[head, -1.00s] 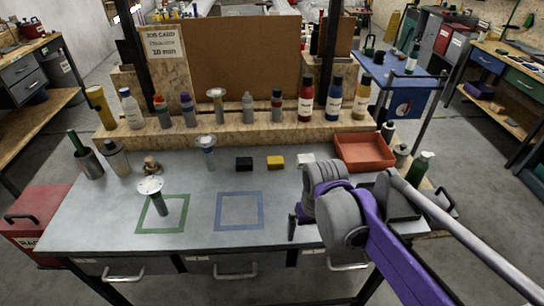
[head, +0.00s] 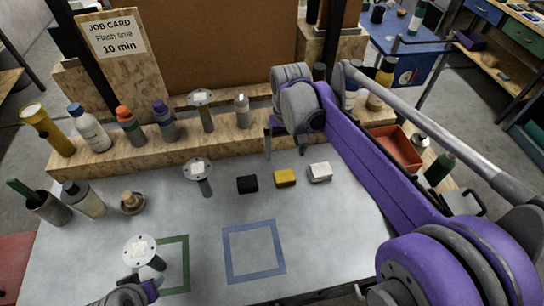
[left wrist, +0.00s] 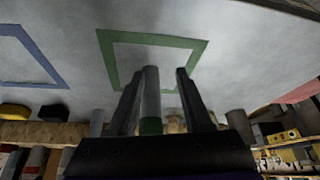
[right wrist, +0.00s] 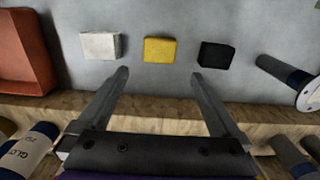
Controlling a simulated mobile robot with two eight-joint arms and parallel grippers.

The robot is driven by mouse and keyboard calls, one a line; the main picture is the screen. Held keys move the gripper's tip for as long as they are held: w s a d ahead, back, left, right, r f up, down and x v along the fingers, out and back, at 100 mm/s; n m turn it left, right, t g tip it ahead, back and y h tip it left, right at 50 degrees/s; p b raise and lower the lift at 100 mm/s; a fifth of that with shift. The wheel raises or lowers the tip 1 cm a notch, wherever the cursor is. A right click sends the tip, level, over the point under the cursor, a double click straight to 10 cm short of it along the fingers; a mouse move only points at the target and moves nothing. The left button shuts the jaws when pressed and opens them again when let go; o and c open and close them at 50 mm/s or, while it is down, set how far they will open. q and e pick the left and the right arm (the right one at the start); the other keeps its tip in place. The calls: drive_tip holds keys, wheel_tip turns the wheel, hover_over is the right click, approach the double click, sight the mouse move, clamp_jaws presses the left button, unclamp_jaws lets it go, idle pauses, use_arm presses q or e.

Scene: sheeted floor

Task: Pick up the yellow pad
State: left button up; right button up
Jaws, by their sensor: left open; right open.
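The yellow pad (head: 285,178) lies on the grey bench top between a black pad (head: 247,184) and a white pad (head: 319,172). My right gripper (head: 286,143) is above the bench just behind the yellow pad, open and empty. In the right wrist view, the yellow pad (right wrist: 159,50) lies just beyond the open fingertips (right wrist: 160,75), roughly centred between them and apart from them. My left gripper shows only partly at the bottom left of the head view. In the left wrist view its fingers (left wrist: 161,72) are open; a grey cylinder with a green end appears between them.
A wooden ledge (head: 230,146) with several bottles runs behind the pads. A red tray (head: 395,150) is at the right. Disc-topped posts stand at the left, one (head: 198,172) near the black pad. Green and blue (head: 254,250) taped squares mark the front; the blue one is clear.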

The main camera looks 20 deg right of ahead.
hover_over(285, 175)
wheel_tip(285, 175, down, 5)
drive_tip(key=shift+s+r, duration=0.1)
drive_tip(key=shift+f, duration=2.8)
drive_tip(key=c, duration=1.2)
drive_tip(key=shift+r, duration=0.1)
drive_tip(key=shift+c, duration=0.2)
wheel_tip(285, 175, up, 10)
